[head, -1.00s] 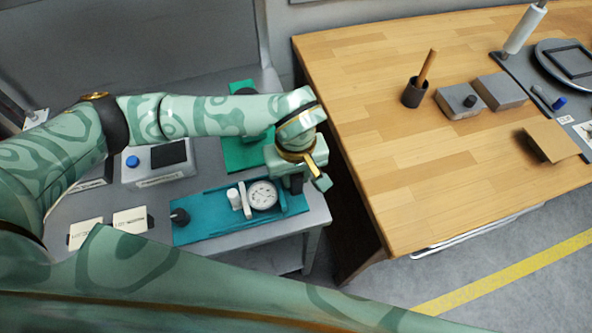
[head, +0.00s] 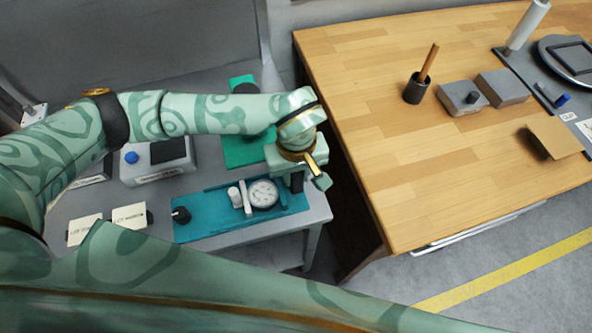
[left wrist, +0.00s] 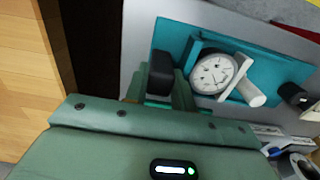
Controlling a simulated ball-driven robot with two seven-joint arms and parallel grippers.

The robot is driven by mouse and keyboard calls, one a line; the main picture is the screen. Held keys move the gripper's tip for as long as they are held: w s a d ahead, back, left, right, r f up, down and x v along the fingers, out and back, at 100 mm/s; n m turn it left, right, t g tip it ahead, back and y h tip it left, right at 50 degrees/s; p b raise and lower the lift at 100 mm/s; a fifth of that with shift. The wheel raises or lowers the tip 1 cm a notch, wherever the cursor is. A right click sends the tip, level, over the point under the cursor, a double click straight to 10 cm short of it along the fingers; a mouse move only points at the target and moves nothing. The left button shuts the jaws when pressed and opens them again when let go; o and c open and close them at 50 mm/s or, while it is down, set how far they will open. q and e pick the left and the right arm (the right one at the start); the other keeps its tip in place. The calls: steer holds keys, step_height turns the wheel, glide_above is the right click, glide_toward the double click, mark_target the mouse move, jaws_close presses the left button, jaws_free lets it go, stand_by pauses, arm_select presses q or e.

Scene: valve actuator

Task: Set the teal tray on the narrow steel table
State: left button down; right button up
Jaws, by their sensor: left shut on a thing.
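The teal tray (head: 215,223) lies on the grey steel table (head: 262,232), close to its front right edge. On it are a round white dial gauge (head: 263,193), a white cylinder (head: 234,197) and a black knob (head: 181,215). My left gripper (head: 298,186) is at the tray's right end and is shut on that end; the fingertips are partly hidden. In the left wrist view, the gripper (left wrist: 165,85) meets the near end of the tray (left wrist: 178,40), beside the gauge (left wrist: 214,73). My right gripper is not in view.
A green tray (head: 243,152) lies behind the teal one. A grey box with a blue button (head: 160,163) and two labelled cards (head: 130,216) stand to the left. A gap separates the steel table from the wooden bench (head: 440,165), which holds a black cup (head: 416,90) and grey blocks (head: 462,99).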

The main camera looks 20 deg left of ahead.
arm_select(q)
steer(key=c, duration=1.1)
jaws_free()
steer(key=shift+r, duration=0.1)
